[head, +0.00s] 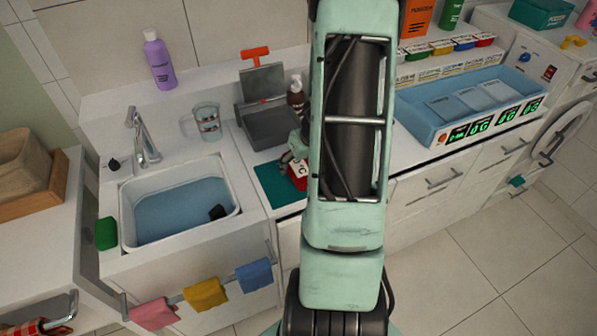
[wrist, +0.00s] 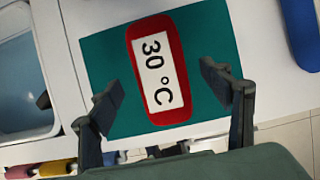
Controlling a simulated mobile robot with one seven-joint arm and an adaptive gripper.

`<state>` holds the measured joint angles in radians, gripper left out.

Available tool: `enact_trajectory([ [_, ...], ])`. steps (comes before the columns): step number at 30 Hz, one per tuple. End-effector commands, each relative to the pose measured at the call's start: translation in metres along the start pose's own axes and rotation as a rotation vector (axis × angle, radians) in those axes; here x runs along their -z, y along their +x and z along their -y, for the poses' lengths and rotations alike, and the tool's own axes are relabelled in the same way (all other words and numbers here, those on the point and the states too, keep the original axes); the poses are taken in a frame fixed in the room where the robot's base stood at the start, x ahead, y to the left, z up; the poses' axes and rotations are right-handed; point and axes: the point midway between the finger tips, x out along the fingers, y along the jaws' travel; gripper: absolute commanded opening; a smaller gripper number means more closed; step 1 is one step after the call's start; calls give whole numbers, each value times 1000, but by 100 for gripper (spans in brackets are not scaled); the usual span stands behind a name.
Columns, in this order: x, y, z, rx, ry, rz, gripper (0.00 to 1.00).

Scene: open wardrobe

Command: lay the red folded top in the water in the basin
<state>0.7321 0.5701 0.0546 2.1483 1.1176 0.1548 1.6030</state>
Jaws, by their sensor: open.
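The red folded top (head: 301,183) carries a white label and lies on a green mat (head: 273,187) on the counter, partly hidden by my arm in the head view. In the wrist view the red top (wrist: 170,112) shows its "30 °C" label, and the green mat (wrist: 102,62) is beneath it. My gripper (wrist: 161,80) is open, with one finger on each side of the top and no clear contact. In the head view my gripper (head: 293,157) is mostly hidden behind my arm. The white basin (head: 236,200) left of the mat holds blue water (head: 165,216).
A small black object (head: 217,212) is in the basin's near right corner. A faucet (head: 143,140) stands behind the basin, with a glass jug (head: 207,122) to its right. A grey container (head: 268,128) is behind the mat. Cloths (head: 205,294) hang on the front rail.

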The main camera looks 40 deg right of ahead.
Motion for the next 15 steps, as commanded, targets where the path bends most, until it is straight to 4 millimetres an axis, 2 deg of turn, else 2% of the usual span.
enact_trajectory([
  [1,2,11,-1,-1,2,-1,72],
  [6,2,31,-2,0,1,-1,72],
  [15,0,36,-2,1,-2,1,72],
])
